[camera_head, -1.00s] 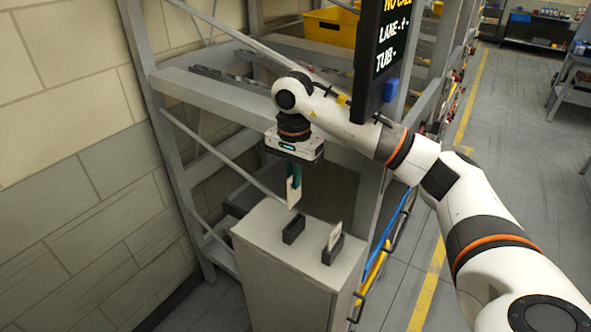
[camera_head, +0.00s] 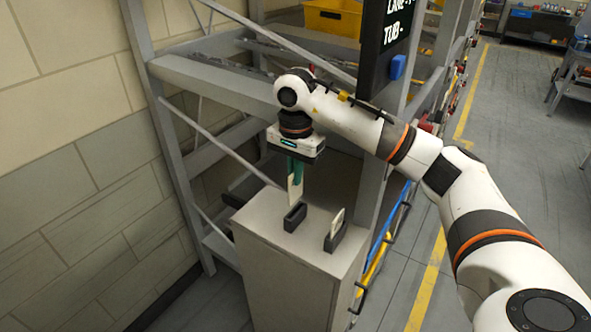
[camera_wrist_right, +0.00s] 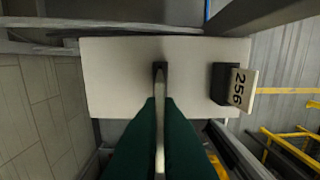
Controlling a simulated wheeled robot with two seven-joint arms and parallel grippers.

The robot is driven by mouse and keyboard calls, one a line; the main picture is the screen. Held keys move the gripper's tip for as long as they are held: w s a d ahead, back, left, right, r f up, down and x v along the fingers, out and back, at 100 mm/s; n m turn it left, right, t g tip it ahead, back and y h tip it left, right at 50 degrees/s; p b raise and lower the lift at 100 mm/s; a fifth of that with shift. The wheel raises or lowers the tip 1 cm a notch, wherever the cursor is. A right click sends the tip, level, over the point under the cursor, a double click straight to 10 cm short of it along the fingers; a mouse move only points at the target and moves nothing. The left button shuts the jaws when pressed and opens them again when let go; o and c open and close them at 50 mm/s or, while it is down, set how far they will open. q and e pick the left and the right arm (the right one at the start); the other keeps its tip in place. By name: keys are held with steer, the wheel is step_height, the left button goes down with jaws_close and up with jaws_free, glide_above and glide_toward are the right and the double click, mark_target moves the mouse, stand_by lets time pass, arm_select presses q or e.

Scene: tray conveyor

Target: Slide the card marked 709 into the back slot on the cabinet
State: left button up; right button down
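My right gripper (camera_head: 295,177) is shut on a pale card (camera_head: 294,191), held upright with its lower end at the mouth of a black slot (camera_head: 294,217) on the cabinet top. I cannot tell whether the card has entered it. No number is readable on this card. In the right wrist view the card (camera_wrist_right: 160,112) shows edge-on between the green fingers, in line with the slot (camera_wrist_right: 159,68). The other black slot (camera_head: 335,240) holds a card marked 256 (camera_wrist_right: 242,88). My left gripper is out of view.
The grey cabinet (camera_head: 290,280) stands beside a metal rack (camera_head: 215,90) and near a block wall. A dark sign (camera_head: 385,40) hangs behind my right arm. A yellow tub (camera_head: 333,20) is on the rack. Open floor lies to the right.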

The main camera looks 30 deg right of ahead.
mark_target(295, 200)
steer(key=shift+f+b, duration=0.6)
steer(key=shift+f, duration=0.55)
stand_by(0.9)
steer(key=shift+f+b, duration=2.1)
steer(key=shift+f, duration=0.5)
steer(key=c, duration=1.6)
jaws_free()
steer(key=shift+o, duration=0.2)
steer(key=shift+r, duration=0.15)
step_height(295, 200, up, 5)
steer(key=shift+r+b, duration=0.15)
steer(key=shift+b, duration=0.3)
step_height(295, 200, up, 6)
steer(key=shift+r+p, duration=0.25)
steer(key=shift+p, duration=0.35)
